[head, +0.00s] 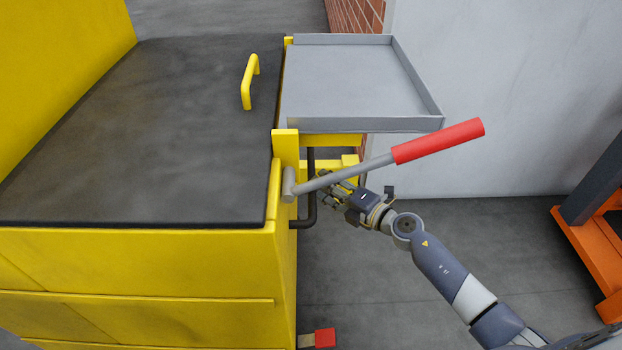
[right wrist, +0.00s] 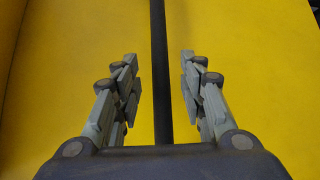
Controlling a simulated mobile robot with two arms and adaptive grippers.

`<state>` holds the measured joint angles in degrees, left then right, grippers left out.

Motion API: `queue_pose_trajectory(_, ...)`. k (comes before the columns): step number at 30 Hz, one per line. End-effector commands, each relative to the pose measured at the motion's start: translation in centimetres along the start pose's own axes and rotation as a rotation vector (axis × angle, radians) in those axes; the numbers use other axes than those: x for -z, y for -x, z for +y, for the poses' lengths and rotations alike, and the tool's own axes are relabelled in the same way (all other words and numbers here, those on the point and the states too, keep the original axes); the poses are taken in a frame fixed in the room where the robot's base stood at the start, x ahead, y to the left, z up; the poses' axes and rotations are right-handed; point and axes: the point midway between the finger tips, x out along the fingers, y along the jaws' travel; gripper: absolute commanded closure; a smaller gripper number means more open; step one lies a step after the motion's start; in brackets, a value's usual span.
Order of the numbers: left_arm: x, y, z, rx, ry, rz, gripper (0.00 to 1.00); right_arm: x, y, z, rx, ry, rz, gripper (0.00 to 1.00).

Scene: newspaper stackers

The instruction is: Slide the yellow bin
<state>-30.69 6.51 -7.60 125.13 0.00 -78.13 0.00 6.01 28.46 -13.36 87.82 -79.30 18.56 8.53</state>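The yellow bin (head: 140,262) fills the left side of the head view, with a dark top and a yellow handle (head: 250,82) on it. A black bar handle (head: 311,210) is on the bin's right side, partly hidden behind a grey lever with a red grip (head: 438,141). My right gripper (head: 325,184) is beside this bar, partly hidden under the lever. In the right wrist view the gripper (right wrist: 160,88) is open, with the black bar (right wrist: 160,60) running between its fingers, apparently touching neither. The yellow bin surface (right wrist: 60,60) lies behind. My left gripper is out of view.
A grey tray (head: 350,75) extends from the bin's right side. A red pedal (head: 325,338) is low at the bin's side. An orange frame (head: 590,240) stands at the right, and a pale wall (head: 500,70) behind. Grey floor (head: 380,280) is clear between.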

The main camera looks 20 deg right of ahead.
Motion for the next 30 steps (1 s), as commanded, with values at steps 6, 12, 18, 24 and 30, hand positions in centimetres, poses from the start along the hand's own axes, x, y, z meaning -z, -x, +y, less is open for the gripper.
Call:
queue_pose_trajectory(6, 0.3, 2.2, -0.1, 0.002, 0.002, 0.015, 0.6, 0.0, -3.9, -0.1, -0.001, -0.001, -0.001, 0.62)
queue_pose_trajectory(12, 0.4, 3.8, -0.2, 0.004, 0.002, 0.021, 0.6, 0.0, -5.5, -0.1, -0.001, -0.002, -0.001, 0.62)
queue_pose_trajectory(18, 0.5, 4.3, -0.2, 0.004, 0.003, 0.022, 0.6, 0.0, -5.8, 0.0, 0.0, -0.002, -0.001, 0.62)
queue_pose_trajectory(24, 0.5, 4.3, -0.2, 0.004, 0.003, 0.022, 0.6, 0.0, -5.8, 0.0, 0.0, -0.002, 0.0, 0.69)
queue_pose_trajectory(30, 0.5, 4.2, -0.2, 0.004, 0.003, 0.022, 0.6, 0.0, -5.8, 0.0, 0.0, -0.002, 0.0, 1.0)
